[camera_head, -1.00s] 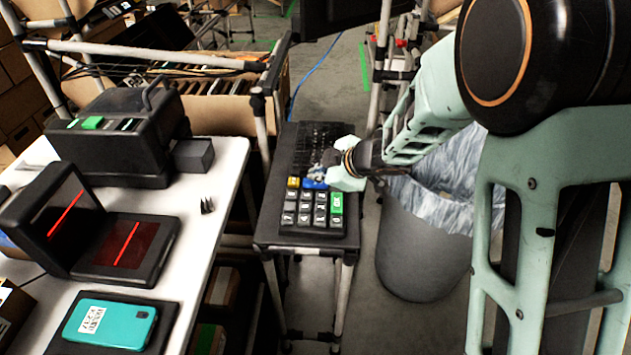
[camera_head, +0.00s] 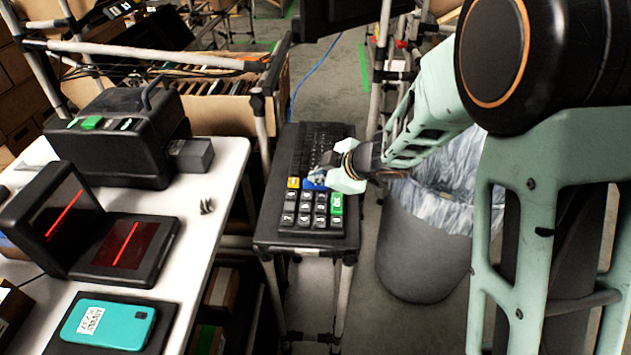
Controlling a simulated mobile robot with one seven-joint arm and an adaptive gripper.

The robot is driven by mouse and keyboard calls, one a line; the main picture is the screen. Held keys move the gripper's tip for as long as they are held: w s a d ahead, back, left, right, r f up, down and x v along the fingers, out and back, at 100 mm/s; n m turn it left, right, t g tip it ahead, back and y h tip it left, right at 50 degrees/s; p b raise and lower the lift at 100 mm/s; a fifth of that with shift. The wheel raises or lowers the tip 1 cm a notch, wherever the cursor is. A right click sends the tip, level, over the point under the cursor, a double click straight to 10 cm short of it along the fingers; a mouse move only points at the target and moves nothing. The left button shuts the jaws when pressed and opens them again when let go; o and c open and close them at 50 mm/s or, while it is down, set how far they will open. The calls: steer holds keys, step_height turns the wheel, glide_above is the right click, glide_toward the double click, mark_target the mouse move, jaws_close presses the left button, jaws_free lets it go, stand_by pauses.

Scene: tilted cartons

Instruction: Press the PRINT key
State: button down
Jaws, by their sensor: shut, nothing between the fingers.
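A black keyboard (camera_head: 283,228) with a keypad at its near end lies on a narrow dark stand. The keypad has dark keys with light markings, a yellow key (camera_head: 293,183), a blue key (camera_head: 311,186) and a green key (camera_head: 337,204). The lettering is too small to read, so I cannot tell which is PRINT. My gripper (camera_head: 320,176) is shut and empty, its tips over the blue key and partly hiding it. I cannot tell whether they touch. A label printer-like black machine (camera_head: 120,150) with a green button (camera_head: 91,123) stands on the white table.
A black scanner with red lines (camera_head: 125,250) and a teal phone (camera_head: 110,322) on a dark pad are on the white table (camera_head: 215,180) at left. A grey lined bin (camera_head: 420,245) stands right of the stand. Metal frame posts rise behind the keyboard.

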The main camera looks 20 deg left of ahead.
mark_target(317, 185)
steer(key=shift+r+p, duration=0.8)
steer(key=shift+p, duration=0.1)
steer(key=shift+r, duration=0.1)
step_height(317, 185, up, 5)
steer(key=p, duration=0.5)
steer(key=shift+p, duration=0.3)
